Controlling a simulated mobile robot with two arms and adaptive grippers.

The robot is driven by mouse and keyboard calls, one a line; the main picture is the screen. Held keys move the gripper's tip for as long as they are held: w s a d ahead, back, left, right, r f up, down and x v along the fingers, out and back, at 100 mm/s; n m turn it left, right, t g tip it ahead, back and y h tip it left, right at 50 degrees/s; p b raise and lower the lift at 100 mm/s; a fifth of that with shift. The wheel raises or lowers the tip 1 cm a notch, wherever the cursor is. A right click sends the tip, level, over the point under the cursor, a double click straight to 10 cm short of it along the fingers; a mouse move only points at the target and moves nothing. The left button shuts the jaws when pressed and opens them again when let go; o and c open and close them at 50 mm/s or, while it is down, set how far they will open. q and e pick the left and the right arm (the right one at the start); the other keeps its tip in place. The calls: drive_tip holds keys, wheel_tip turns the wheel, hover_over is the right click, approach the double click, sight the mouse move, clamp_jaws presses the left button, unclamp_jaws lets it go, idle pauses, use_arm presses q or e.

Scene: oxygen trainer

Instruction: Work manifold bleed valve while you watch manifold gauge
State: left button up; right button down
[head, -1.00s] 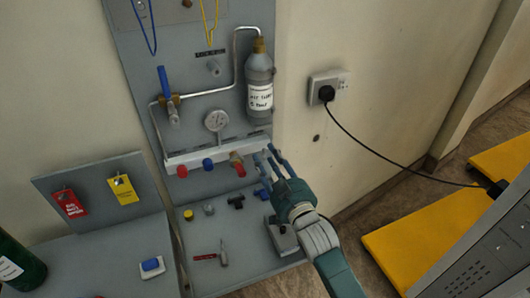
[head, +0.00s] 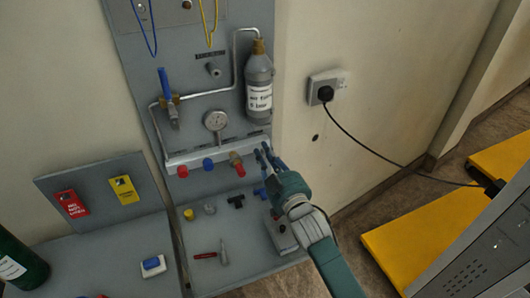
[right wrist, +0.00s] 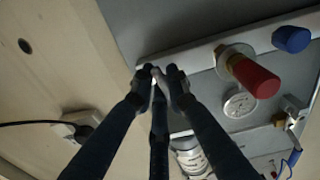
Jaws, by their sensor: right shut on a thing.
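The manifold bar (head: 220,155) is a pale rail on the grey panel, with red and blue knobs along it. The manifold gauge (head: 215,120), a round white dial, sits above the bar; its needle is too small to read. It also shows in the right wrist view (right wrist: 240,104). My right gripper (head: 265,155) is at the bar's right end. In the right wrist view its fingertips (right wrist: 157,76) are drawn together on a small part there, apparently the bleed valve, which the fingers mostly hide. My left gripper is not in view.
A grey cylinder (head: 259,90) hangs above the right end of the bar. A blue-handled valve (head: 166,85) is at the left. Loose fittings and a red-handled tool (head: 205,255) lie on the shelf. A black plug (head: 325,93) and cable are on the right wall.

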drive_tip(key=n, duration=0.2)
drive_tip(key=shift+n, duration=0.3)
drive_tip(key=c, duration=1.7)
unclamp_jaws()
drive_tip(key=shift+v, duration=6)
